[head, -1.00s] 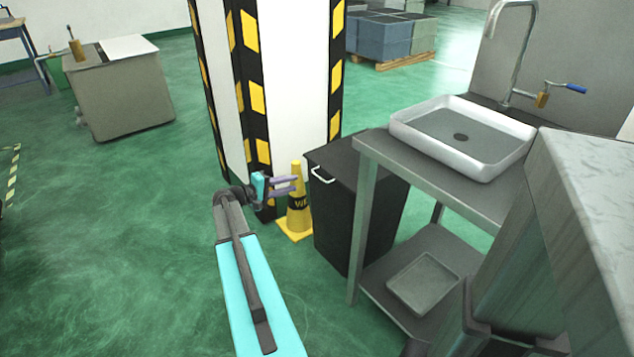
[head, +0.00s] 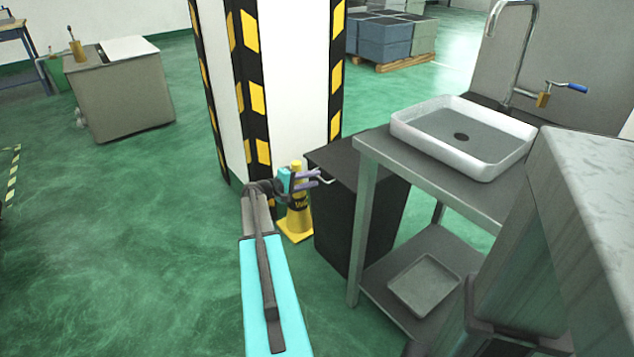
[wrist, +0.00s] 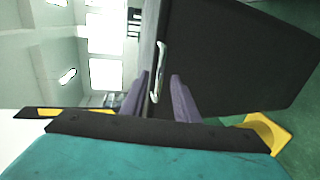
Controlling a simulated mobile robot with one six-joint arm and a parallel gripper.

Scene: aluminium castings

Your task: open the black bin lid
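The black bin (head: 345,215) stands on the green floor between the striped pillar and the sink table. Its lid (head: 338,152) is down on top. A light metal handle (head: 321,176) sits at the bin's upper front edge. My gripper (head: 318,178) is at this handle, its purple fingers pointing at it. In the wrist view the handle (wrist: 158,72) lies ahead between the lines of the two spread fingers (wrist: 160,82), nearer the left one. The fingers are open with nothing between their pads that I can make out; whether one touches the handle I cannot tell.
A yellow wet-floor cone (head: 296,222) stands close beside the bin, behind my gripper. The striped pillar (head: 290,80) rises just behind. The metal sink table (head: 365,225) is close on the bin's right.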

